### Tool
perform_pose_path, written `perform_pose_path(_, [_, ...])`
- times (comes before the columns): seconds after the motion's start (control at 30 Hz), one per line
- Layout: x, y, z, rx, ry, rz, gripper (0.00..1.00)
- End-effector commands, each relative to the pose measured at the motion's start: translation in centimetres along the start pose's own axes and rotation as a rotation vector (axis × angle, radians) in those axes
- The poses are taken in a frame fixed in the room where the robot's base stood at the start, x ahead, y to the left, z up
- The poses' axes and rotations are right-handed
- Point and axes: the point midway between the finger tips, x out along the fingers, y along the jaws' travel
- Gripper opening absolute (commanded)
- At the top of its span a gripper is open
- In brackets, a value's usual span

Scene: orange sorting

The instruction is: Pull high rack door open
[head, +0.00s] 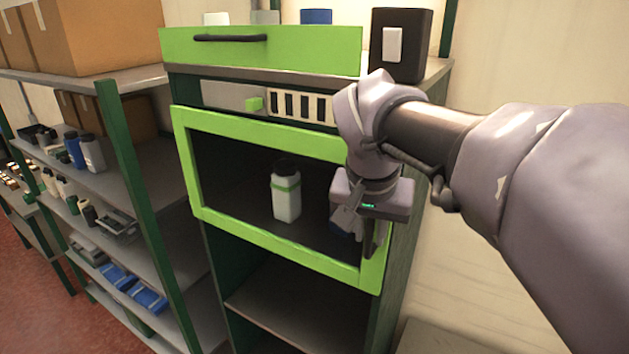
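The rack door (187,165) is a bright green frame around a large see-through or open middle, on the upper front of a dark green rack. A white bottle (286,197) with a dark cap and green band shows upright within the frame. I cannot tell whether the door is fully closed or slightly ajar. My gripper (362,240) points down in front of the frame's right side, near its lower right corner. My wrist hides part of that side and any handle there. The fingers are dark and overlapped, so their opening and any contact are unclear.
A black box (401,45) stands on top. A stocked shelf (113,180) is close on the left. The lower rack compartment (300,306) looks empty.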

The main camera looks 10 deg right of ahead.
Motion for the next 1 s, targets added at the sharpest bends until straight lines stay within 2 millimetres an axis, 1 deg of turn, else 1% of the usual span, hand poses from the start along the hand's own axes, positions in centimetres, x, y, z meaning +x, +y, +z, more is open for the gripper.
perform_pose_path(0.07, [0.33, 0.01, 0.00, 0.000, 0.000, 0.000, 0.21])
perform_pose_path(0.3, [0.27, 0.01, -0.05, 0.000, 0.000, 0.000, 0.21])
perform_pose_path(0.37, [0.26, 0.01, -0.05, 0.000, 0.000, 0.000, 0.10])
perform_pose_path(0.4, [0.26, 0.01, -0.04, 0.000, 0.000, 0.000, 0.02])
perform_pose_path(0.43, [0.26, 0.02, -0.04, 0.000, 0.000, 0.000, 0.00])
perform_pose_path(1.0, [0.28, 0.02, -0.03, 0.000, 0.000, 0.000, 0.00])
